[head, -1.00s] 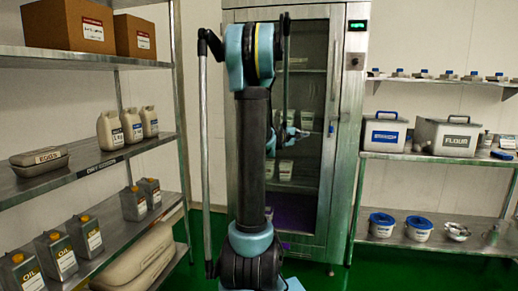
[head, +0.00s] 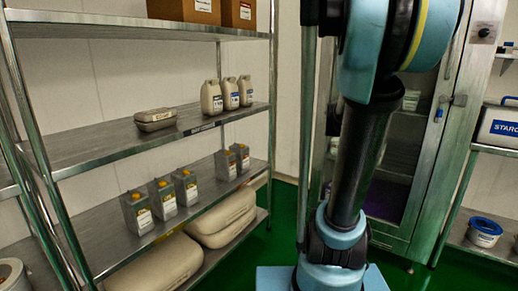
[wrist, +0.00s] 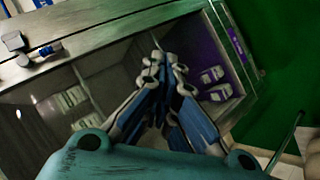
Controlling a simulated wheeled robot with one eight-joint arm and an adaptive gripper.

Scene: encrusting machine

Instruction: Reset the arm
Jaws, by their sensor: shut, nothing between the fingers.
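My gripper (wrist: 160,62) shows in the wrist view with its blue and grey fingers together at the tips and nothing between them. Behind it is the tall metal cabinet with a glass door; its frame shows in the wrist view (wrist: 60,52) and at the right of the head view (head: 437,165). White cartons (wrist: 213,75) stand inside it beside a purple-lit area. In the head view my arm stands upright in front of the cabinet, and its end is out of view.
A metal shelf rack (head: 100,145) fills the left, with oil cans (head: 162,198), white bottles (head: 212,97), an egg box (head: 155,118), sacks (head: 155,268) and cardboard boxes (head: 183,10). Another shelf at right holds a starch bin (head: 500,127) and a tub (head: 484,232). Green floor lies between.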

